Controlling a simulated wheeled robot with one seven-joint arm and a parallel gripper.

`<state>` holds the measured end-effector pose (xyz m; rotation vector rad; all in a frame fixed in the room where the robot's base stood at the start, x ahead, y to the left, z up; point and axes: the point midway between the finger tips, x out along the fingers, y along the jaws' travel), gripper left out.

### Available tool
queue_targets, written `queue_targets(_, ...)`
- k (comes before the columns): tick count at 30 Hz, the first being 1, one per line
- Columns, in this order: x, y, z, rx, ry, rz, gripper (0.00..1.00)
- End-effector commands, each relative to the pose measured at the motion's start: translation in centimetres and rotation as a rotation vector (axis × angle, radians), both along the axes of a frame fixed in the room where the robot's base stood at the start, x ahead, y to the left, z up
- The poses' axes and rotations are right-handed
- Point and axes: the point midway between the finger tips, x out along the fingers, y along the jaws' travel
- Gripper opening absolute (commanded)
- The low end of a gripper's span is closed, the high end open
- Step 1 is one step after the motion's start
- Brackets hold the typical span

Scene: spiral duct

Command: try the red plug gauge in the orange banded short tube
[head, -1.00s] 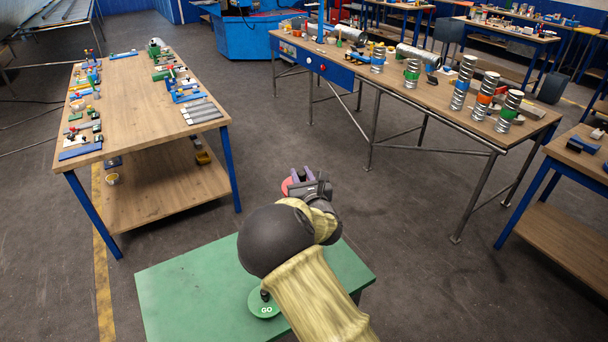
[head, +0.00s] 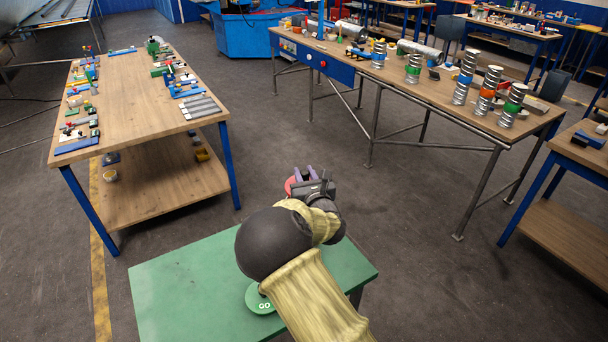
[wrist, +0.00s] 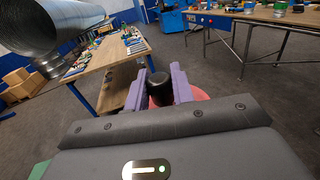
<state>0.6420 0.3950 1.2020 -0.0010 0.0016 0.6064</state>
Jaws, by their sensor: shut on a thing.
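My gripper (head: 305,175), with purple fingers, is shut on the black handle of the red plug gauge (head: 290,186). It holds the gauge out past the far edge of the green table. In the wrist view the black handle (wrist: 160,89) stands between the fingers (wrist: 158,90), with part of the red disc (wrist: 197,94) showing behind; the gauge's far side is hidden. An orange banded silvery tube (head: 487,91) stands upright on the long right workbench, well away from my gripper. It stands between a blue banded tube (head: 465,77) and a green banded tube (head: 513,105).
A green gauge marked GO (head: 260,298) rests on the green table (head: 190,290). Shorter blue (head: 379,53) and green (head: 413,68) banded tubes stand farther left on the right workbench (head: 440,95). A cluttered wooden table (head: 140,110) stands left. Floor between the benches is clear.

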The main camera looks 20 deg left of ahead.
Motion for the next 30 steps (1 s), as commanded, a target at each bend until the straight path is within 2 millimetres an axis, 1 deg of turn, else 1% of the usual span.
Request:
queue_targets(1, -0.1, 0.2, -0.4, 0.001, -0.002, 0.004, 0.0)
queue_targets(5, -0.3, 0.5, -1.0, 0.002, -0.001, 0.008, 0.0)
queue_targets(16, -0.1, 0.2, -2.6, 0.002, -0.001, 0.003, 0.0)
queue_targets(30, -0.1, 0.1, -2.8, 0.002, -0.001, 0.002, 0.0)
